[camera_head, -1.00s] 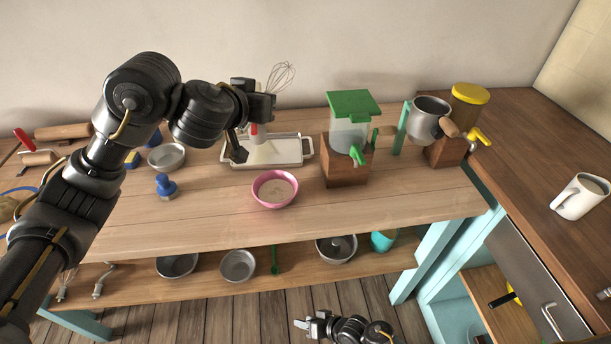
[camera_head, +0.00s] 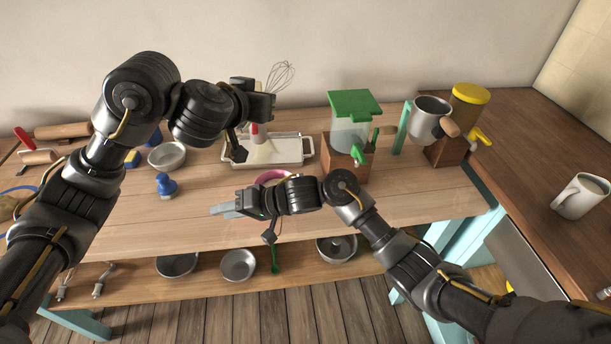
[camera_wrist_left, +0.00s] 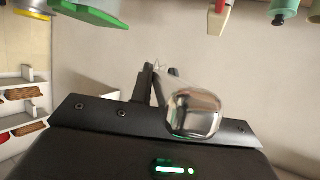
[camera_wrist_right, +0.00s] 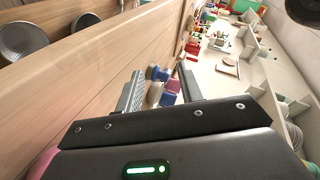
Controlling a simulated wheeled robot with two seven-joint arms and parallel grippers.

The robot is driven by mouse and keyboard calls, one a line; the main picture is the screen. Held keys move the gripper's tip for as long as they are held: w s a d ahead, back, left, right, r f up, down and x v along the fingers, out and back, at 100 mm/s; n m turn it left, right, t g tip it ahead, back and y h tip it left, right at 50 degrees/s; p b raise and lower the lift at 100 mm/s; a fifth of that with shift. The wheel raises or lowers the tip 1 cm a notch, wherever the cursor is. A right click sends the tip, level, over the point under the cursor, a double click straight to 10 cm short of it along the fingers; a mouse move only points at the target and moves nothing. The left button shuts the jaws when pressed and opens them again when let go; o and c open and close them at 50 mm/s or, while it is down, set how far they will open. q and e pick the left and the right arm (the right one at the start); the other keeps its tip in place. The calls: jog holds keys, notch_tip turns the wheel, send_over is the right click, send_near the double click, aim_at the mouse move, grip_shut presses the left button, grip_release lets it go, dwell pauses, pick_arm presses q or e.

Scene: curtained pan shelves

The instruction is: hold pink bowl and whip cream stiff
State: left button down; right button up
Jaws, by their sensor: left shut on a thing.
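The pink bowl (camera_head: 268,177) stands on the wooden table, mostly hidden behind my right arm. A bit of its pink edge (camera_wrist_right: 42,163) shows low in the right wrist view. Its contents are hidden now. My left gripper (camera_head: 266,100) is shut on the whisk, holding it above the white tray with the wire loops (camera_head: 281,75) pointing up. The whisk's shiny handle end (camera_wrist_left: 194,114) shows in the left wrist view. My right gripper (camera_head: 222,210) is open and empty, pointing left over the table in front of and left of the bowl; its spread fingers (camera_wrist_right: 158,92) show in the right wrist view.
A white tray (camera_head: 302,151) lies behind the bowl. A green-lidded container (camera_head: 352,130) on a wooden block stands right of it. A blue stamp-like tool (camera_head: 166,187) and a metal bowl (camera_head: 167,155) are at left. Pans (camera_head: 238,265) sit on the shelf below.

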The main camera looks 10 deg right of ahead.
jog(key=w+d+m+t+h, duration=0.15)
jog(key=w+d+h, duration=0.3)
jog(key=d, duration=0.55)
jog(key=w+d+m+t+h, duration=0.1)
jog(key=w+d+m+h, duration=0.3)
jog(key=d, duration=0.6)
jog(key=shift+n+h, duration=0.35)
jog(key=shift+h, duration=0.3)
jog(key=shift+x, duration=3.6)
jog(key=shift+a+r, duration=0.1)
jog(key=shift+a, duration=0.05)
jog(key=shift+c, duration=0.2)
grip_shut()
jog(key=shift+w, duration=0.1)
